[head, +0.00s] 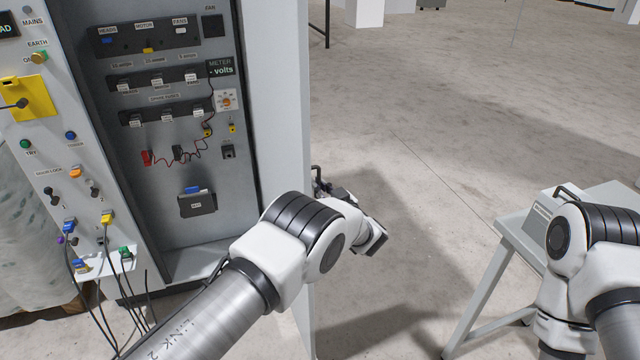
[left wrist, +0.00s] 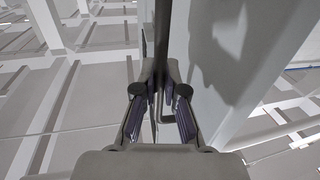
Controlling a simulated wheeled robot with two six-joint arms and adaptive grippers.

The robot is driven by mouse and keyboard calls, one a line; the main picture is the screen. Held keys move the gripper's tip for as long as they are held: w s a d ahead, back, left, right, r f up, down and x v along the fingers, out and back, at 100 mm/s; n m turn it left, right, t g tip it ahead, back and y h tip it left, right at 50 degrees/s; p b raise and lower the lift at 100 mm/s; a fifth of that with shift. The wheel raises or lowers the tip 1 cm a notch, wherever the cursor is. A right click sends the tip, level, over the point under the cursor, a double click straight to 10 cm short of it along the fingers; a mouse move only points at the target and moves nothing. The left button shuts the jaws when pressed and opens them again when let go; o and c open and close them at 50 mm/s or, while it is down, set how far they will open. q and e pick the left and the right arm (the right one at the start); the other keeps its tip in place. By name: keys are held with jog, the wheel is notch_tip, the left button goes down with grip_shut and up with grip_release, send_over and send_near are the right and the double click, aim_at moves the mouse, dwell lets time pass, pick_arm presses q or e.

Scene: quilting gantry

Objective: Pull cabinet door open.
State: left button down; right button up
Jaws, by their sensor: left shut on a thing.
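The cabinet (head: 215,160) stands at the left of the head view, with its panel of switches and fuses exposed. Its pale grey door (head: 282,90) stands swung out at the cabinet's right side, seen at a steep angle. The door also fills the right of the left wrist view (left wrist: 235,60). A dark upright bar handle (left wrist: 163,35) runs along the door face there. My left gripper (left wrist: 160,82) is shut on this handle, a finger on each side. In the head view the left gripper (head: 325,186) is partly hidden behind my arm and the door's edge. My right gripper is out of view.
A control panel with knobs and hanging cables (head: 85,215) stands left of the cabinet. A grey stand (head: 515,240) is at the right, near my right arm. The concrete floor (head: 430,130) between door and stand is clear.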

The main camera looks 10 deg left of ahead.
pick_arm(q)
jog(key=shift+w+d, duration=0.1)
dwell(0.3)
jog(key=c, duration=1.5)
grip_release()
